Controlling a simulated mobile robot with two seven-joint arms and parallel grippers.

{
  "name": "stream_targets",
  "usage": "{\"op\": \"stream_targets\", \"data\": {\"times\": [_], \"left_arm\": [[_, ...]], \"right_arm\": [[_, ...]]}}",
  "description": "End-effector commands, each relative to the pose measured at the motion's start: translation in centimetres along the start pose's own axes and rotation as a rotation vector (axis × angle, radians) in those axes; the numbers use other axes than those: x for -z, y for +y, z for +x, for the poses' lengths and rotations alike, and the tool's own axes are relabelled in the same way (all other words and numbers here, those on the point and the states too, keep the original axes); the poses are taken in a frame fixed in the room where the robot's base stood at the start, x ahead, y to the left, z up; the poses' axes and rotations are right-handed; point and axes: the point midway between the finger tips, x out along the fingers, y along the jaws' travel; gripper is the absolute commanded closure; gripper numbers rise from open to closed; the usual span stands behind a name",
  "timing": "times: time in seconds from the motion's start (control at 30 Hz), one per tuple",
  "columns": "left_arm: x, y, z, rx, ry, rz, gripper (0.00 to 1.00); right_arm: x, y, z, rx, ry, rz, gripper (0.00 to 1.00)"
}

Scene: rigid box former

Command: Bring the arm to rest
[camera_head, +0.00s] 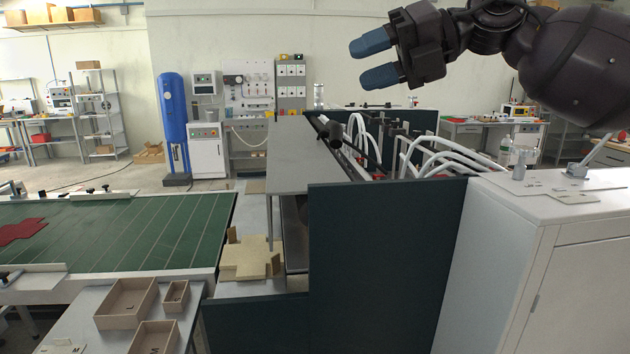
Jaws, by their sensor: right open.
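My right gripper (377,60) is raised in the upper right of the head view, above the machine. Its two blue fingertips point left and stand apart, with nothing between them. My right arm (575,65) comes in from the right edge behind it. My left gripper does not show. The box former has dark green panels (385,260) and a long grey top plate (300,155), with white curved tubes (440,152) behind. The gripper is clear of all of these.
A white cabinet (490,250) stands at the right. A green conveyor belt (140,235) at the left carries a red flat piece (20,230). Several open boxes, one a small tray (126,303), sit on a grey table below it. Tan blanks (245,260) lie beside the machine.

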Motion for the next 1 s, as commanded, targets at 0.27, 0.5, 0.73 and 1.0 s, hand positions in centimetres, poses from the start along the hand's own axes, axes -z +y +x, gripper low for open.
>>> {"op": "stream_targets", "data": {"times": [0.27, 0.5, 0.73, 1.0], "left_arm": [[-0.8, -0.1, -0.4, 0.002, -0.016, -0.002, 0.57], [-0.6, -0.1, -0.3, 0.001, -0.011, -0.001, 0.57], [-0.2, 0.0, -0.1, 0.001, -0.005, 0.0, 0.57], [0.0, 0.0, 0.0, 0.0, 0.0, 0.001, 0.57]], "right_arm": [[0.0, -1.2, 4.0, -0.458, -0.228, 0.173, 0.57], [0.3, -6.9, 4.7, -0.663, -0.457, 0.445, 0.57], [2.3, -14.9, 4.7, -0.749, -0.665, 0.746, 0.57], [7.6, -25.4, 4.6, -0.768, -0.88, 1.116, 0.57]]}}
